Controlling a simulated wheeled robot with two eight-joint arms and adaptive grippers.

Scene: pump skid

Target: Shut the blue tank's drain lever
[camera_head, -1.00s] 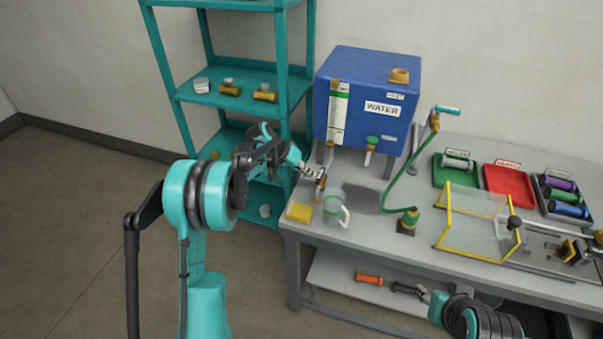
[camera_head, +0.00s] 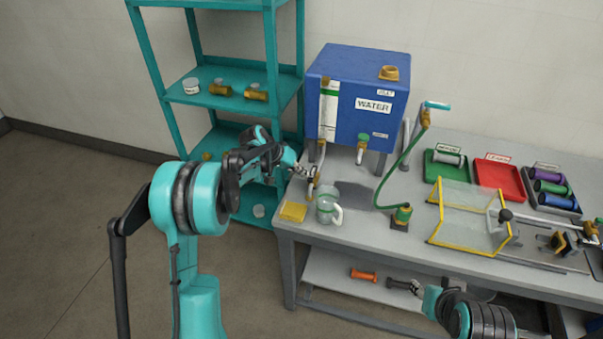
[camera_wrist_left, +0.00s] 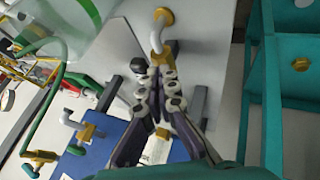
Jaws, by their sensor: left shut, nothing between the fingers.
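The blue tank (camera_head: 358,95), labelled WATER, stands at the back left of the bench. A green-topped tap (camera_head: 363,140) is on the tank's front. My left gripper (camera_head: 308,172) is shut and empty beside the pipe; its fingertips (camera_wrist_left: 160,72) overlap the pipe's base in the wrist view. I cannot make out the drain lever or any contact. My right gripper (camera_head: 416,288) is low at the bench front, its jaws unclear.
A teal shelf (camera_head: 215,102) stands close on the left. A yellow-framed clear guard (camera_head: 468,217) is further right.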

